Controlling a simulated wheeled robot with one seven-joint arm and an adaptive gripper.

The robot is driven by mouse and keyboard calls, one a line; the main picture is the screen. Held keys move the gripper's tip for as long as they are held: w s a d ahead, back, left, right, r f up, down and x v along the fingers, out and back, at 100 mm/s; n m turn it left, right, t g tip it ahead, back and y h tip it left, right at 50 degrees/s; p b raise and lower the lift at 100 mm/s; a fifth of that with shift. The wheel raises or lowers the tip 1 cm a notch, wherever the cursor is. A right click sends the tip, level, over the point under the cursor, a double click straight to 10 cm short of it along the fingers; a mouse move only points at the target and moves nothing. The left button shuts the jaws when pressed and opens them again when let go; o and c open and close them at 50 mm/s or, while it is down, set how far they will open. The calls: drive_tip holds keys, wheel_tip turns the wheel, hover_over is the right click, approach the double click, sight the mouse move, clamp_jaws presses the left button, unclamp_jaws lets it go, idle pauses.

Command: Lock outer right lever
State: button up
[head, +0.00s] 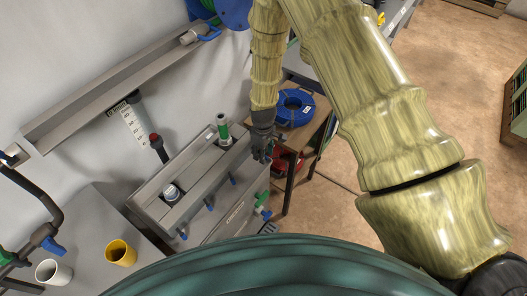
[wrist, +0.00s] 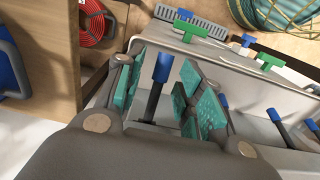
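A grey manifold box (head: 178,222) stands by the wall, with a row of blue-tipped levers along its front. Three of them show in the head view, a left one (head: 182,235), a middle one (head: 209,207) and one farther right (head: 233,180). My gripper (head: 266,152) is at the box's right end and hides what is there. In the wrist view, my gripper (wrist: 166,92) is open, its teal-padded fingers on either side of a blue-tipped lever (wrist: 162,68) with a dark shaft. Gaps show beside the lever's tip; contact lower down is hidden.
Green T-handles (wrist: 188,28) stick out of the box near the fingers, and another blue lever (wrist: 275,116) stands to the right. A wooden table (head: 306,122) with a blue hose coil (head: 294,107) is close behind my gripper. White and yellow cups (head: 121,252) stand at left.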

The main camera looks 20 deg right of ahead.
drive_tip(key=shift+f, duration=0.15)
clamp_jaws()
idle(0.4)
